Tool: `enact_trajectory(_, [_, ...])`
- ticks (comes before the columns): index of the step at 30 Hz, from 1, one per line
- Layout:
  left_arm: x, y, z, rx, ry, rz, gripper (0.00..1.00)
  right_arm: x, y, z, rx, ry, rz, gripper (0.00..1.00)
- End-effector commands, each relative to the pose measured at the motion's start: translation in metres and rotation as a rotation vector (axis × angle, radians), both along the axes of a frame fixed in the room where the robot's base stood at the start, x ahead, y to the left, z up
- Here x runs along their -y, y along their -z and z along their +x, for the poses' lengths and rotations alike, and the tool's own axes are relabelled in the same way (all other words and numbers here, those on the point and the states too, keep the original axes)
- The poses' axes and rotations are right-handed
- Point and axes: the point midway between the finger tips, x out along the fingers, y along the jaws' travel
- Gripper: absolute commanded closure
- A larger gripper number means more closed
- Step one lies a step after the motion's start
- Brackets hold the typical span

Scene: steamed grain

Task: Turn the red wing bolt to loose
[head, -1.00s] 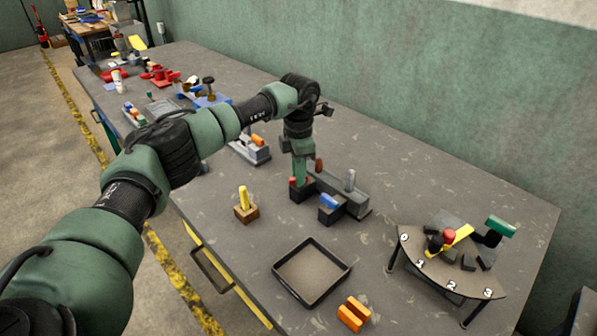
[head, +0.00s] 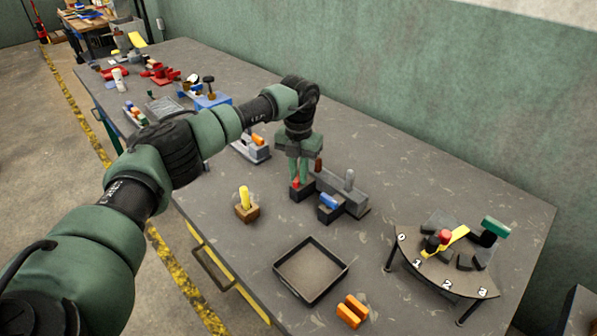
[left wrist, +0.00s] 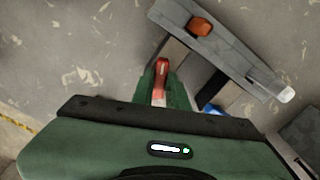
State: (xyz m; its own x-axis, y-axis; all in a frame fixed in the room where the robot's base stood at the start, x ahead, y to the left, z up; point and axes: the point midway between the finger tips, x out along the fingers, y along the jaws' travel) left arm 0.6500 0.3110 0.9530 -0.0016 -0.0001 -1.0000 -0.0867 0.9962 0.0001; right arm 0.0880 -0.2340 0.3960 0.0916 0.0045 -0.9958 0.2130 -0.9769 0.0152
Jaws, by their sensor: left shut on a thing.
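The red wing bolt (head: 296,183) stands on a dark block (head: 302,194) at one end of a grey fixture (head: 345,190). My left gripper (head: 299,179) points down from above, with its green fingers on either side of the bolt and shut on it. In the left wrist view the red wing (left wrist: 161,78) shows between the green fingers, and its lower part is hidden by the gripper body. My right gripper is in neither view.
The fixture carries a brown knob (head: 318,165), a grey peg (head: 349,179) and a blue block (head: 328,201) close to the fingers. A yellow peg in a wooden block (head: 246,208), an empty tray (head: 341,268) and a numbered dial stand (head: 450,280) are nearby.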

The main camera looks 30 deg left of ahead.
Motion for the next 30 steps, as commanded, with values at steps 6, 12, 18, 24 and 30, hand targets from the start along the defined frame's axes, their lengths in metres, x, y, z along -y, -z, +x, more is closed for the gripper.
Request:
enact_trajectory(6, [-0.0005, -0.003, 0.0018, 0.006, -0.084, 0.0, 1.0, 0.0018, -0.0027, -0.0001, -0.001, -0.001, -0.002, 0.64])
enact_trajectory(12, [-0.0006, -0.0029, 0.0019, 0.007, -0.115, 0.0, 1.0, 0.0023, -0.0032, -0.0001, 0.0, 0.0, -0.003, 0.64])
enact_trajectory(18, [-0.0007, -0.0028, 0.0021, 0.008, -0.121, -0.001, 1.0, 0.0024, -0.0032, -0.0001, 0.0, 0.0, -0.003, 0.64])
enact_trajectory(24, [-0.0008, -0.0029, 0.0021, 0.008, -0.121, -0.001, 1.0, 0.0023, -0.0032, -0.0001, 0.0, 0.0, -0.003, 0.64])
enact_trajectory(30, [-0.0006, -0.0019, 0.0014, 0.005, -0.119, 0.0, 0.64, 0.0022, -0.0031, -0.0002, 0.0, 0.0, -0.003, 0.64])
